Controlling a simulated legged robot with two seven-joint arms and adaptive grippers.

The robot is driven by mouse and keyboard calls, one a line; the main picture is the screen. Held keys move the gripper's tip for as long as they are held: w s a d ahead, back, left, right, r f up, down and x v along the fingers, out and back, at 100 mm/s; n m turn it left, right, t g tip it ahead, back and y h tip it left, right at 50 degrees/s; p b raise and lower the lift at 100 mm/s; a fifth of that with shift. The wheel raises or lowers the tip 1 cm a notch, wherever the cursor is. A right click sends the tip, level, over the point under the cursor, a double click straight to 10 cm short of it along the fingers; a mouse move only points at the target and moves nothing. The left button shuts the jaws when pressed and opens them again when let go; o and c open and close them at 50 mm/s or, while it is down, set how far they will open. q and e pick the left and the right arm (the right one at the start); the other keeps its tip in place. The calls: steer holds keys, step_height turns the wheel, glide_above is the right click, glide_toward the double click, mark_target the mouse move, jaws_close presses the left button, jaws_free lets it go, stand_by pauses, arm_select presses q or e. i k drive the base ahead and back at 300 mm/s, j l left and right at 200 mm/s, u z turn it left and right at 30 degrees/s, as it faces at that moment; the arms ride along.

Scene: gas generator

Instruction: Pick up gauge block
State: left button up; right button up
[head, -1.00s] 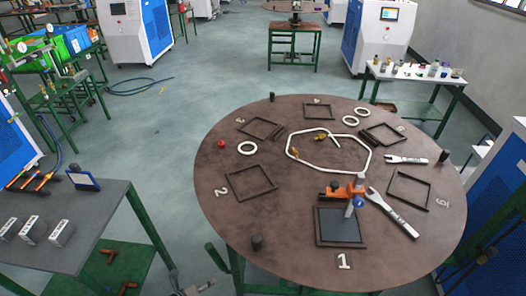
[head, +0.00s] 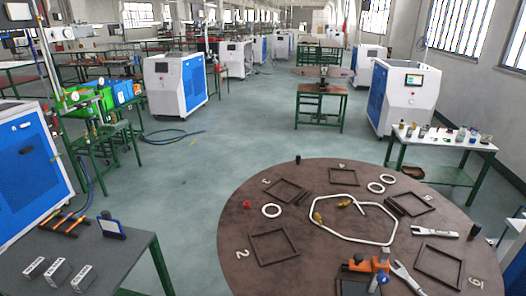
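Three small grey metal blocks with dark markings lie side by side on the dark-topped table at the lower left of the head view: a left block (head: 34,267), a middle block (head: 56,269) and a right block (head: 82,278). They look like gauge blocks, but their markings are too small to read. They lie apart from one another, and nothing touches them from above. Neither of my grippers shows in the head view.
The dark table (head: 130,262) also holds a blue-framed tablet (head: 111,228) and orange-handled tools (head: 62,226). A round brown table (head: 235,235) with square frames, white rings, wrenches and an orange-blue device (head: 372,266) stands right. Clear floor (head: 195,225) lies between the tables.

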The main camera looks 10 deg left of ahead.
mark_target(88, 275)
steer(key=u, duration=1.75)
steer(key=k+z, duration=0.15)
steer(key=z, duration=2.25)
steer(key=u, duration=0.4)
steer(key=j+u, duration=0.1)
steer(key=u, duration=0.35)
steer(key=i+u, duration=0.1)
steer(key=u, duration=0.3)
steer(key=j+u, duration=0.1)
steer(key=u, duration=0.75)
steer(key=i, duration=0.05)
